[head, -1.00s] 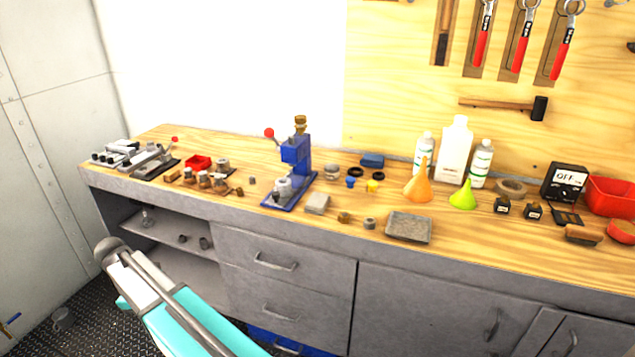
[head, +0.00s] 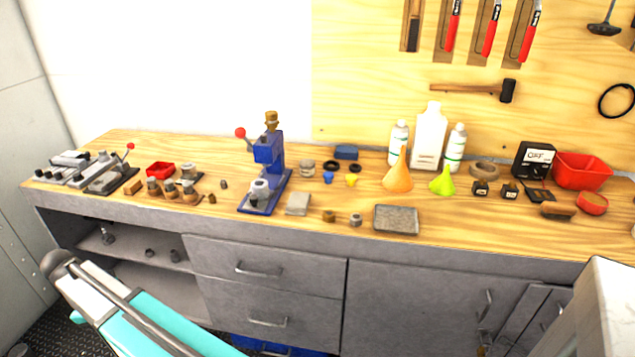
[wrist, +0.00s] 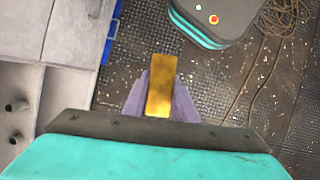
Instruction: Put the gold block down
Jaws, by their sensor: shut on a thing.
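The gold block (wrist: 162,86) is in the wrist view, an upright rectangle in the picture with a smooth golden face. My gripper (wrist: 161,95) is shut on it, with a grey-purple finger on each side. The dark deck floor shows beyond the block. The block's far side is hidden. In the head view I cannot make out the gripper or the block.
A wooden-topped workbench (head: 345,249) runs across the head view, crowded with tools, a blue press (head: 268,160), funnels and bottles. A grey tray (head: 396,219) lies near its front edge. Bare wood shows right of the tray. A brown cable (wrist: 262,88) lies on the deck.

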